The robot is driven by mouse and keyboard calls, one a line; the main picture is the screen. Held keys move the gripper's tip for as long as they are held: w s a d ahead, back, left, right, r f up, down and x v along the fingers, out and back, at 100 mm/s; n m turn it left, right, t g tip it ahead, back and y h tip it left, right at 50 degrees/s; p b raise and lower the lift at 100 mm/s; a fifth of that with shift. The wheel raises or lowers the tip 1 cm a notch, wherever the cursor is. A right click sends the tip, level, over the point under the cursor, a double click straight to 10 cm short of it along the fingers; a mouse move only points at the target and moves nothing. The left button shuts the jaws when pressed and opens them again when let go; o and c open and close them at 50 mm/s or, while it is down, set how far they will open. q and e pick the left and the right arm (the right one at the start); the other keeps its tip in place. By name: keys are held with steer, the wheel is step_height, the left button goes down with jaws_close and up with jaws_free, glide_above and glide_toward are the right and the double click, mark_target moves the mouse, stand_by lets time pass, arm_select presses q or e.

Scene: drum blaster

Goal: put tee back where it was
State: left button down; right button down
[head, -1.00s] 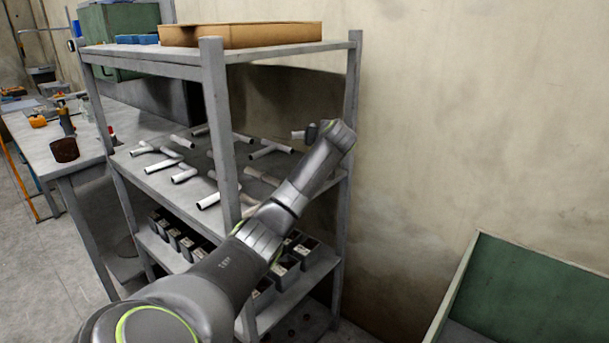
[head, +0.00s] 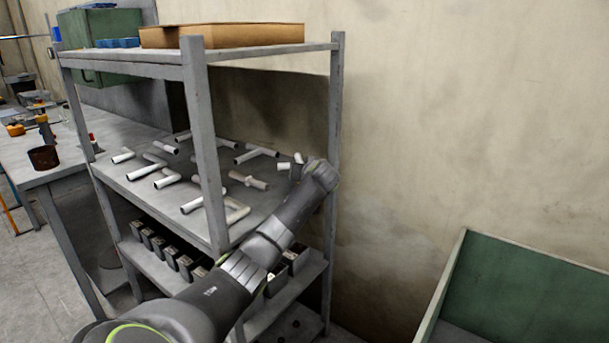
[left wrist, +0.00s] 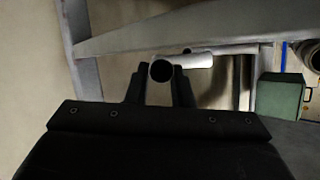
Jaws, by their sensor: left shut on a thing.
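A white pipe tee (head: 284,166) is held by my left gripper (head: 298,161) at the right end of the rack's middle shelf (head: 225,178). In the left wrist view the tee (left wrist: 192,62) sits between the two dark fingers of the gripper (left wrist: 160,82), one round open end facing the camera. I cannot tell whether the tee touches the shelf. Several other white tees lie on that shelf, one near the back (head: 256,154) and one in the middle (head: 249,181). My right gripper is out of view.
A grey rack post (head: 204,140) stands at the front and another (head: 336,100) at the back right. The top shelf holds a cardboard tray (head: 225,36). Small dark boxes line the lower shelf. A green bin (head: 520,290) stands at the lower right.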

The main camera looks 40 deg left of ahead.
arm_select(q)
steer(key=shift+f, duration=0.3)
steer(key=c, duration=1.7)
jaws_free()
steer(key=shift+f, duration=0.1)
steer(key=o, duration=0.4)
steer(key=shift+o, duration=0.2)
steer(key=shift+d+r, duration=0.1)
steer(key=shift+r, duration=0.1)
